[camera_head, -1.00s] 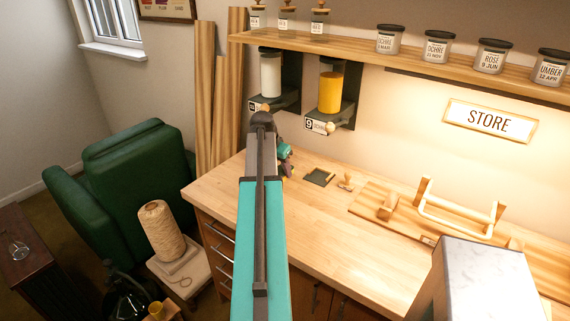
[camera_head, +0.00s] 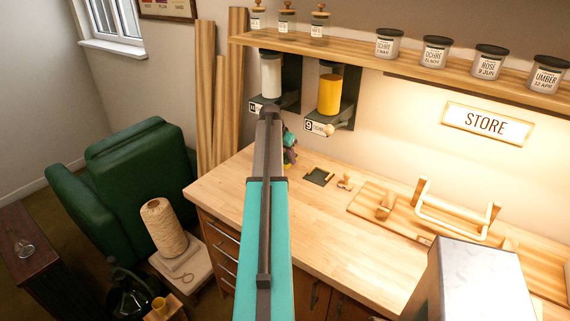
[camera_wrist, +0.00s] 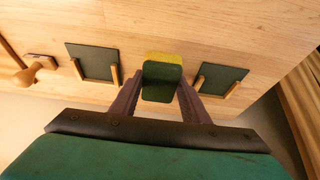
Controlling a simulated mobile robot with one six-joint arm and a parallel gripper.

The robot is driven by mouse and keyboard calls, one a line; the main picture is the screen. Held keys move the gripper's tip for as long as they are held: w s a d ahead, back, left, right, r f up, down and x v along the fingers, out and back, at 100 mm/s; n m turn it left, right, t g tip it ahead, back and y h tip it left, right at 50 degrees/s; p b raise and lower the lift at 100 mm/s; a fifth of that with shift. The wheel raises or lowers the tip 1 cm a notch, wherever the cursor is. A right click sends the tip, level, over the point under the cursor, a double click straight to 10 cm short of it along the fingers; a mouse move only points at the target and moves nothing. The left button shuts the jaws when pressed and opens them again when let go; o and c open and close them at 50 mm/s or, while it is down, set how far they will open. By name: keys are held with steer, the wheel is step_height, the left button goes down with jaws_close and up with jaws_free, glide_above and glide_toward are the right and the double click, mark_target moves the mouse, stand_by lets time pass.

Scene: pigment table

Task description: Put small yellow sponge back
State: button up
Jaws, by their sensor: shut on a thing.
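In the wrist view, my gripper (camera_wrist: 160,92) is shut on the small yellow sponge (camera_wrist: 164,57). Its dark green face is toward the camera and its yellow part shows along the far edge. The sponge is between two dark square pads with wooden pegs: a left pad (camera_wrist: 96,62) and a right pad (camera_wrist: 219,77). I cannot tell how high the sponge is above the table.
The wooden table (camera_head: 262,222) is clear at its front left. A dark pad (camera_head: 319,176) and a wooden stamp-like knob (camera_head: 345,181) lie right of my gripper. Two wall dispensers (camera_head: 330,95) hang above. A wooden board with a handle (camera_head: 455,215) is further right.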

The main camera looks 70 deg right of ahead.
steer(key=shift+f, duration=0.2)
steer(key=shift+f+p, duration=0.95)
steer(key=shift+f, duration=0.65)
steer(key=shift+f, duration=0.1)
steer(key=o, duration=0.9)
steer(key=shift+r, duration=0.2)
steer(key=shift+b+v, duration=1.75)
steer(key=shift+v, duration=4.2)
